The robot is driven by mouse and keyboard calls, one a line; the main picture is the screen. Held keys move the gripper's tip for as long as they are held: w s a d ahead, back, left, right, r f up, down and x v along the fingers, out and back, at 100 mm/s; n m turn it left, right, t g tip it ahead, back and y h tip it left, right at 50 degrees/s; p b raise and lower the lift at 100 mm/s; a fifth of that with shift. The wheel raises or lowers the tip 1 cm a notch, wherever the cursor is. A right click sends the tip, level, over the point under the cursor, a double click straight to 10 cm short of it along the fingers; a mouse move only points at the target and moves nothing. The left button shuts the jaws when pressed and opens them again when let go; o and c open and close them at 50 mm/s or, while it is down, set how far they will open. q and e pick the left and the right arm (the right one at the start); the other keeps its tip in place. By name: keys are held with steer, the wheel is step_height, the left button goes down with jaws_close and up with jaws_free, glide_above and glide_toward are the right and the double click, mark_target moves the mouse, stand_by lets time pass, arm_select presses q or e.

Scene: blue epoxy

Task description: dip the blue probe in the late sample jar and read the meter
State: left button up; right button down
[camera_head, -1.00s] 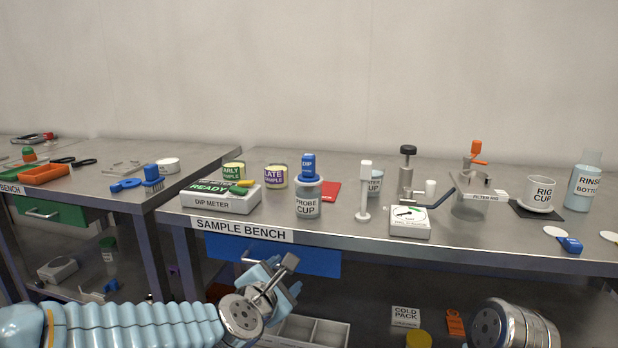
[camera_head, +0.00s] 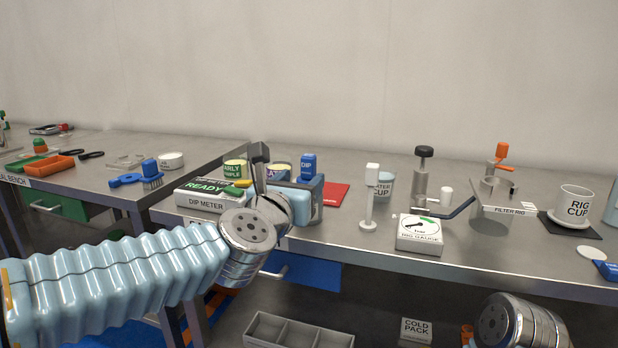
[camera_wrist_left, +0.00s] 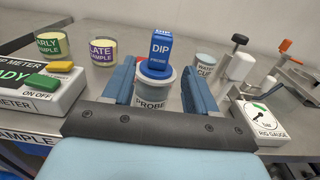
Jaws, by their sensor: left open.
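The blue dip probe (camera_head: 308,167) stands upright in the white probe cup (camera_wrist_left: 151,92). In the left wrist view the probe (camera_wrist_left: 160,50) rises between the fingers of my left gripper (camera_wrist_left: 158,88), which is open around the cup and holds nothing. In the head view my left gripper (camera_head: 289,178) covers most of the cup. The late sample jar (camera_wrist_left: 103,51), with a purple label, stands left of the probe; the gripper partly hides it in the head view (camera_head: 281,168). The dip meter (camera_head: 208,196) reads READY in green. My right arm shows only at the lower right; its gripper is out of view.
The early sample jar (camera_head: 235,169) stands behind the meter. A red pad (camera_head: 333,194), water cup (camera_head: 386,184), white post (camera_head: 371,200), rig gauge (camera_head: 419,234) and filter rig (camera_head: 497,197) are to the right. A side bench (camera_head: 100,172) stands left across a gap.

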mark_target(307, 173)
arm_select(q)
steer(key=p+x, duration=0.1)
steer(key=x, duration=0.5)
steer(key=shift+a, duration=0.15)
steer(key=shift+r, duration=0.1)
steer(key=c, duration=1.1)
